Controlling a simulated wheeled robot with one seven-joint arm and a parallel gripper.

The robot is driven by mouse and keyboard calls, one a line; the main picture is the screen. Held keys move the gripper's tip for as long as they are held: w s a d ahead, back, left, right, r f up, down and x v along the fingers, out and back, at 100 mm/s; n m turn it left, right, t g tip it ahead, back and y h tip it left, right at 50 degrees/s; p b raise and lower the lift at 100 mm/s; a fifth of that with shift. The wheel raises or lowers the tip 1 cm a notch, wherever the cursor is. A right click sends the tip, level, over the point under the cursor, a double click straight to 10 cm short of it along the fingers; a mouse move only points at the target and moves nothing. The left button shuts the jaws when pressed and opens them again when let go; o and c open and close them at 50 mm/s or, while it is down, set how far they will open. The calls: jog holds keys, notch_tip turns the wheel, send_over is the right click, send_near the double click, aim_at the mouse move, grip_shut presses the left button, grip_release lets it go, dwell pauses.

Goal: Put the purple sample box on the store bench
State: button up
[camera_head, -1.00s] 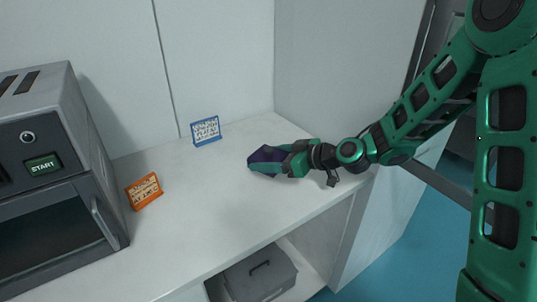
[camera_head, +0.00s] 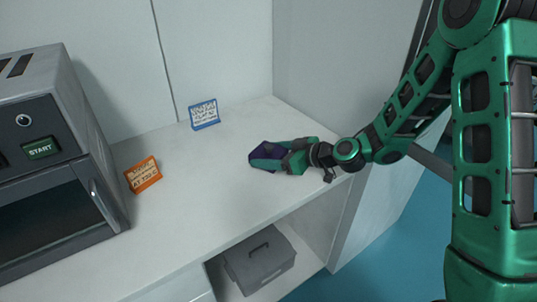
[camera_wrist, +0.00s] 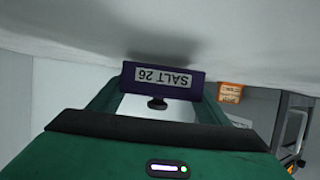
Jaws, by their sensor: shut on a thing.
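The purple sample box (camera_head: 267,152) is held in my gripper (camera_head: 279,156) over the white bench top (camera_head: 218,196) in the head view. In the wrist view the purple box (camera_wrist: 197,86) carries a white label reading "SALT 26", seen upside down, with a dark knob beneath it. My gripper (camera_wrist: 155,100) has its green fingers at both sides of the box. The box is at or very near the bench surface; I cannot tell whether it touches. Part of the box is hidden by the fingers in the head view.
A blue-framed sign (camera_head: 204,114) stands at the back of the bench. An orange sign (camera_head: 143,175) stands beside a grey oven-like machine (camera_head: 50,160) with a START button. A grey case (camera_head: 260,262) sits on the shelf below. The middle of the bench top is clear.

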jog(key=shift+f, duration=0.5)
jog(key=o, duration=1.5)
